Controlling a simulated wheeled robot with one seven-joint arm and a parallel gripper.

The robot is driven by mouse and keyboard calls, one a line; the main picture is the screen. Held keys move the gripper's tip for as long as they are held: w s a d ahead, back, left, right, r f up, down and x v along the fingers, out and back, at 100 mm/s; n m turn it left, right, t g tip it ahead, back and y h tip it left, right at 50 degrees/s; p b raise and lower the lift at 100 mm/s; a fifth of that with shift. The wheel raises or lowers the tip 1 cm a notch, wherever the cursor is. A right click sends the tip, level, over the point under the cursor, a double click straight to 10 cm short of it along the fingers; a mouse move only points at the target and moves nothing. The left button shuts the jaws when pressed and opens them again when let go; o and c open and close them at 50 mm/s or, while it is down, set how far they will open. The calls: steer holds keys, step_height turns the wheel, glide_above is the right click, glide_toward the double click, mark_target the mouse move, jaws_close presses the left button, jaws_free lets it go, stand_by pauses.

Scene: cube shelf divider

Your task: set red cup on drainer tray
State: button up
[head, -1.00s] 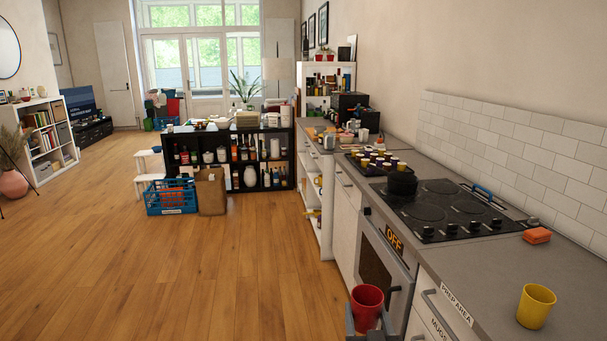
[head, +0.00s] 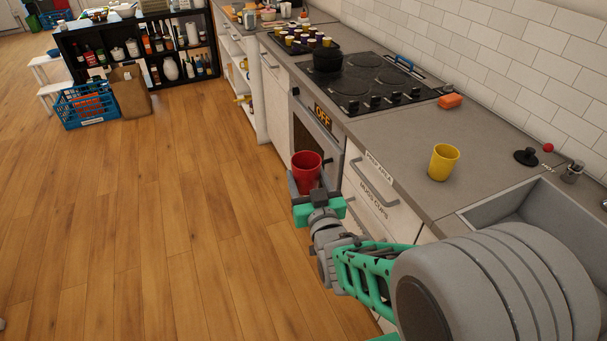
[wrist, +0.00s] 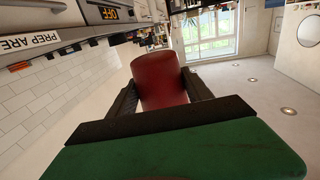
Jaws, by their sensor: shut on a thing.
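The red cup (head: 306,168) is held by my gripper (head: 306,182), upright in the head view, in front of the drawers and lower than the counter top. In the wrist view the cup (wrist: 159,82) sits between the two dark fingers of my gripper (wrist: 160,95). The fingers are shut on its sides. I do not see a drainer tray that I can be sure of. A grey sink basin (head: 510,205) is partly hidden behind my arm at the right.
A yellow cup (head: 443,162) stands on the grey counter (head: 400,135). An orange sponge (head: 450,101) lies beside the black hob (head: 365,80). A pot (head: 327,58) and a tray of several small cups stand further back.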

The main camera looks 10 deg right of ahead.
mark_target(310, 179)
steer(key=f, duration=0.1)
steer(key=s+f, duration=0.1)
steer(key=f, duration=0.1)
steer(key=s+f, duration=0.1)
steer(key=shift+s+f, duration=0.1)
steer(key=shift+f, duration=0.25)
steer(key=r, duration=0.2)
steer(key=s+r, duration=0.1)
steer(key=r, duration=0.1)
steer(key=s+r, duration=0.1)
steer(key=r, duration=0.1)
steer(key=shift+r, duration=0.45)
